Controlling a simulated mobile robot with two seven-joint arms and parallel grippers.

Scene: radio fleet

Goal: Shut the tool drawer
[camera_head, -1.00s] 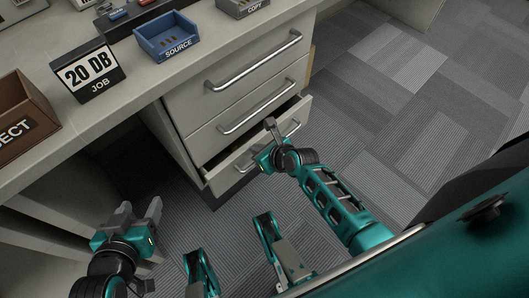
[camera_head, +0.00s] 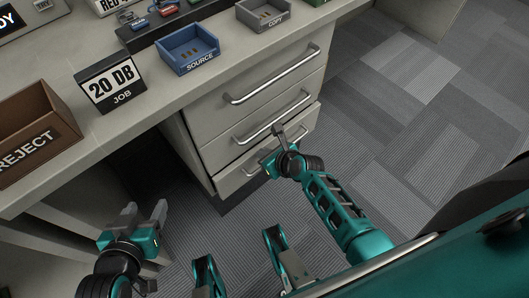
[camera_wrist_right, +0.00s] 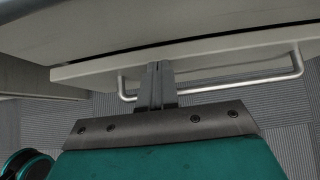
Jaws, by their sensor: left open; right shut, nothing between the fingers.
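The bottom drawer (camera_head: 244,171) of the grey cabinet under the desk is the one my right gripper is at. Its front sits nearly level with the drawers above; in the right wrist view a thin dark gap shows above the drawer front (camera_wrist_right: 225,58). My right gripper (camera_head: 279,131) is shut and empty, its fingertips against or very close to that front, above the bar handle (camera_wrist_right: 240,84). The gripper also shows in the wrist view (camera_wrist_right: 158,67). My left gripper (camera_head: 145,211) is open and empty, low at the left, apart from the cabinet.
Two upper drawers with bar handles (camera_head: 272,83) look shut. On the desk stand a brown reject bin (camera_head: 38,137), a 20 dB job sign (camera_head: 110,83), a blue source tray (camera_head: 190,51) and a grey copy tray (camera_head: 262,14). Carpet (camera_head: 420,120) at right is clear.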

